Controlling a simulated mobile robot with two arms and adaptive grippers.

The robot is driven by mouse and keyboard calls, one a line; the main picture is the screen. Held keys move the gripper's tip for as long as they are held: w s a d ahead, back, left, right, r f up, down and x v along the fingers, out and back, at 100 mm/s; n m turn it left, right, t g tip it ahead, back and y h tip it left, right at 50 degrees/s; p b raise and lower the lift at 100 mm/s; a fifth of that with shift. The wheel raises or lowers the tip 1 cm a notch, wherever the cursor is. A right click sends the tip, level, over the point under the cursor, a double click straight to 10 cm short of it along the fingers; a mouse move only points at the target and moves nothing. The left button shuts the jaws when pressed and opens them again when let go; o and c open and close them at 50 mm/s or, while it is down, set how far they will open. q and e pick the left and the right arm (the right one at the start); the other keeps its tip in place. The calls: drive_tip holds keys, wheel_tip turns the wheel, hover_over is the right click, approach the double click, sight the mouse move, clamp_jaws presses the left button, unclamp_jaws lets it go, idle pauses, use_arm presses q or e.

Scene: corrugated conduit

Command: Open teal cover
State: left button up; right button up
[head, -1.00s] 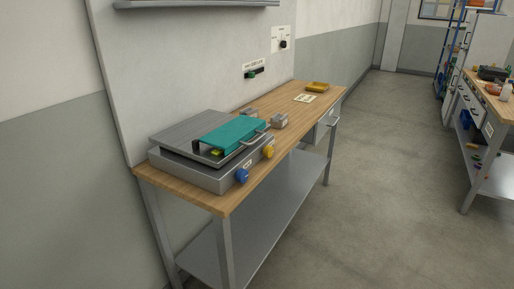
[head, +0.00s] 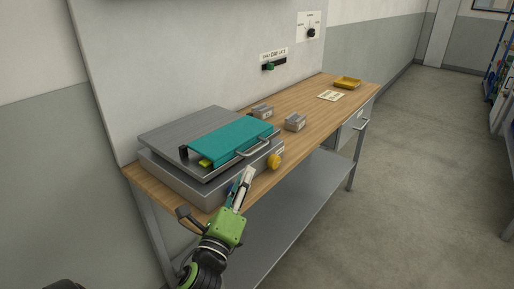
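The teal cover (head: 232,142) lies flat and closed on the grey box-like unit (head: 179,178) on the wooden bench. A metal bar handle (head: 254,149) runs along its front edge. A yellow-green piece (head: 206,162) shows at its near left corner. My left gripper (head: 215,191) is in front of the unit at the bench's front edge, below and left of the handle. Its fingers are spread, with nothing seen between them. My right gripper is not in view.
A yellow knob (head: 275,161) sticks out of the unit's front. Two small grey blocks (head: 295,123), a paper card (head: 331,96) and a yellow tray (head: 347,83) are farther along the bench (head: 308,108). A switch panel (head: 274,62) is on the wall. The floor at right is clear.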

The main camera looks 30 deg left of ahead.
sight(257, 150)
use_arm(q)
drive_tip(key=p+x, duration=0.2)
drive_tip(key=x, duration=0.9)
drive_tip(key=shift+f, duration=0.1)
clamp_jaws()
